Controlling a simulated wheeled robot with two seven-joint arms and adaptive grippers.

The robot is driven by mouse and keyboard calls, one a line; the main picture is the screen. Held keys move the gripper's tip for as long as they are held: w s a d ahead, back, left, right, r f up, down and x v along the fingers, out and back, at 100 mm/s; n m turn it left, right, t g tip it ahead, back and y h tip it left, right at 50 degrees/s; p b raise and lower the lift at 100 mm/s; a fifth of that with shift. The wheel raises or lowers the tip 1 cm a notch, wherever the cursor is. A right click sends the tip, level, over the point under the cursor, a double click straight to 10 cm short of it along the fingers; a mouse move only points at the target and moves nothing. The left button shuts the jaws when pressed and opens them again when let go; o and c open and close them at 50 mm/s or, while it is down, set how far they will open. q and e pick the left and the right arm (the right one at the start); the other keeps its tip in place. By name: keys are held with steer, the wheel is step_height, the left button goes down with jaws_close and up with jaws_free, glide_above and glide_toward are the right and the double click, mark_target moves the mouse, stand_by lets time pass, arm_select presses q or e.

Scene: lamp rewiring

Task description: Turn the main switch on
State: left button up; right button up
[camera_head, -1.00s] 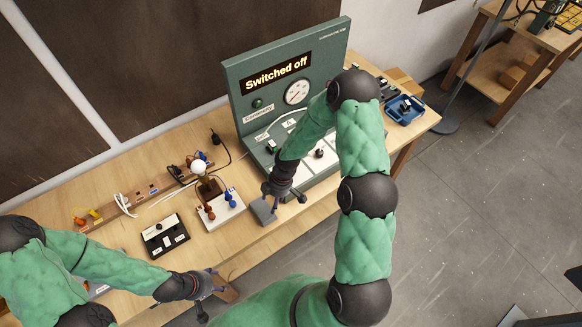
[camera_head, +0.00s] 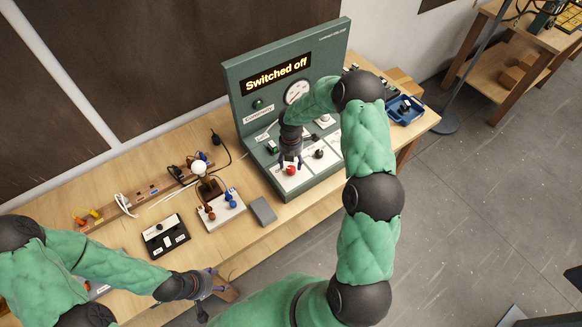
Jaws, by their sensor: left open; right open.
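A green panel (camera_head: 240,97) stands on the workbench, and its display (camera_head: 275,74) reads "Switched off". Its sloping base carries white plates with several controls, among them a red knob (camera_head: 291,170), a black knob (camera_head: 319,154) and a green one (camera_head: 271,147). I cannot tell which control is the main switch. My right gripper (camera_head: 290,162) is open, pointing down just above the red knob; I cannot tell whether it touches it. My arm hides part of the panel and gauge. My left gripper (camera_head: 218,287) is open and empty at the bench's front edge.
A grey block (camera_head: 263,211) lies on the bench left of the panel. A lamp on a white base (camera_head: 221,210) and a black-and-white box (camera_head: 165,236) stand further left. A blue tray (camera_head: 404,110) is at the right end.

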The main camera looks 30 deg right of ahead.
mark_target(291, 169)
steer(key=shift+f, duration=2.45)
steer(key=c, duration=1.1)
